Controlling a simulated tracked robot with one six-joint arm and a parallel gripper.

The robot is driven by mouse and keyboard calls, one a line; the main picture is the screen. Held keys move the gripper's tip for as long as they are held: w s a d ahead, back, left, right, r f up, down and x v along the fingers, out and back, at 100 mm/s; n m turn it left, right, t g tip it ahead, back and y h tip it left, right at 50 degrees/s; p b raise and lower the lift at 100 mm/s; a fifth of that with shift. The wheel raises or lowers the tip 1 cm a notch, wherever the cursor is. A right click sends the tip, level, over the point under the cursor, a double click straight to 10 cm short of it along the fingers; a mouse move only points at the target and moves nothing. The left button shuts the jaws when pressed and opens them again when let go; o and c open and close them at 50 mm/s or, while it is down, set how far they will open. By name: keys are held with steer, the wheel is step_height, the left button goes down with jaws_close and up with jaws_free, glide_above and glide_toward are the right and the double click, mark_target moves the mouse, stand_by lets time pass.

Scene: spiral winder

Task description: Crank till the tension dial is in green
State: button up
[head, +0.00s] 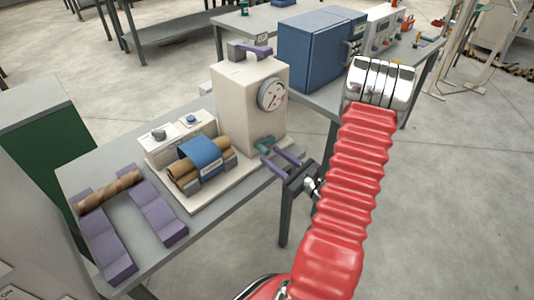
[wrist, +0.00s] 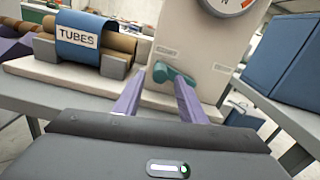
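The cream winder housing (head: 252,105) stands on the near table and carries the round white tension dial (head: 272,94). The dial shows a dark needle and red marks; I cannot make out a green zone at this size. In the wrist view only the dial's lower part (wrist: 229,4) shows. A teal crank handle (head: 263,146) sits low on the housing's front; it also shows in the wrist view (wrist: 176,77). My gripper (wrist: 158,82) is open, its two purple fingers apart and pointing at the housing. The right fingertip overlaps the handle in view; contact cannot be told.
Brown tubes under a blue band labelled TUBES (head: 200,155) lie left of the housing. A brown tube (head: 110,190) rests on purple blocks at the table's left. A purple-handled lever (head: 255,50) tops the housing. A blue cabinet (head: 310,52) stands behind on another table.

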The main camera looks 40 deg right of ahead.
mark_target(268, 154)
steer(key=shift+w, duration=1.7)
jaws_close()
